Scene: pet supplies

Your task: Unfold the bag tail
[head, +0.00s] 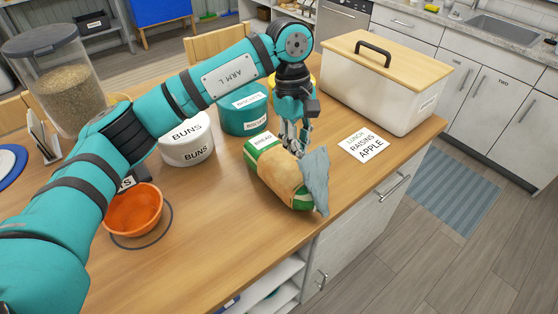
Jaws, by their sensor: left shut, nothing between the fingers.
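The bread bag (272,175) lies on the wooden table near its front edge, with green ends and a "BREAD" label. Its grey-blue tail (316,178) sticks up and spreads at the bag's right end. My left gripper (297,150) points down right over the bag, beside the tail. Its fingers are shut with nothing between them. Whether the fingertips touch the bag or the tail is hard to tell. My right gripper is not in view.
A white box with a wooden lid (380,90) stands behind right, a note card (363,145) before it. White (187,145) and teal (243,115) canisters stand behind the bag. An orange bowl (133,213) and a grain container (58,85) are at left.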

